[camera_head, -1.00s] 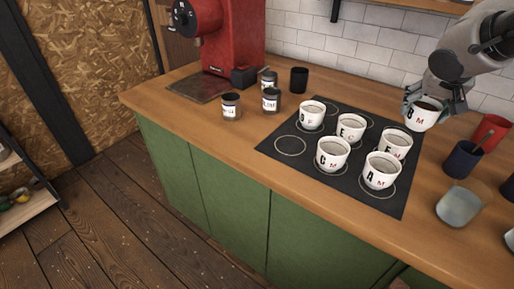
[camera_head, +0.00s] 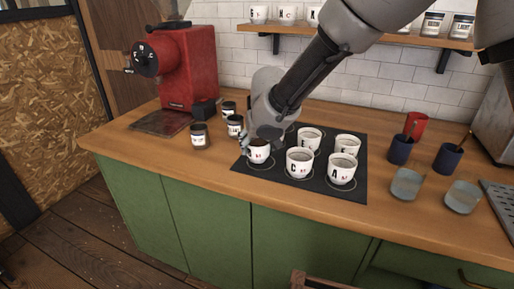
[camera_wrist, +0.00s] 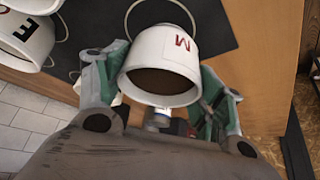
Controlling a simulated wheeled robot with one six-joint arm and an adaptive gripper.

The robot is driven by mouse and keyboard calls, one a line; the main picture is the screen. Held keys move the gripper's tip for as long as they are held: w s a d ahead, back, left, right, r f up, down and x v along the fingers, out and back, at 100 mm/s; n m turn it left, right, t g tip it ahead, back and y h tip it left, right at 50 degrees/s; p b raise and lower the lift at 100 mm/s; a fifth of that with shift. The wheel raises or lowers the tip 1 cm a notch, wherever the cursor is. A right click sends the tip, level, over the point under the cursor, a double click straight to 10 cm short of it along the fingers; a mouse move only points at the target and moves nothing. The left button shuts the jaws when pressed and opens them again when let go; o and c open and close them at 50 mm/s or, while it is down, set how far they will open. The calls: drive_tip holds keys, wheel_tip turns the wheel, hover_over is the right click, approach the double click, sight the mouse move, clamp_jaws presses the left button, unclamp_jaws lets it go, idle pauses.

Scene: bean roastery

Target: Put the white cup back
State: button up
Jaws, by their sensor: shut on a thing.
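My gripper (camera_head: 260,146) is shut on a white cup (camera_head: 257,154) with dark contents, at the front left of the black mat (camera_head: 232,163). The wrist view shows this cup (camera_wrist: 168,48) between the two fingers, with a red M on its side. A ring outline (camera_wrist: 128,20) on the mat lies around or just beyond the cup's base. I cannot tell whether the base touches the mat. Other white cups stand to its right, including cup C (camera_head: 299,163) and cup A (camera_head: 342,170). My arm hides part of the mat's back left.
Dark jars (camera_head: 200,136) stand left of the mat, near a red grinder (camera_head: 184,68). Blue cups (camera_head: 400,149), a red cup (camera_head: 416,124) and grey-blue cups (camera_head: 406,183) stand to the right. A wall shelf (camera_head: 360,34) is behind. The counter front (camera_head: 215,166) is clear.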

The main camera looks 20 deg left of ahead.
drive_tip(key=shift+f, duration=0.65)
drive_tip(key=shift+d, duration=0.1)
drive_tip(key=shift+f, duration=0.2)
drive_tip(key=o, duration=1.4)
drive_tip(key=shift+r, duration=0.3)
drive_tip(key=v, duration=1.1)
drive_tip(key=shift+s+d+r, duration=0.15)
drive_tip(key=shift+s+r, duration=0.05)
drive_tip(key=shift+r, duration=0.1)
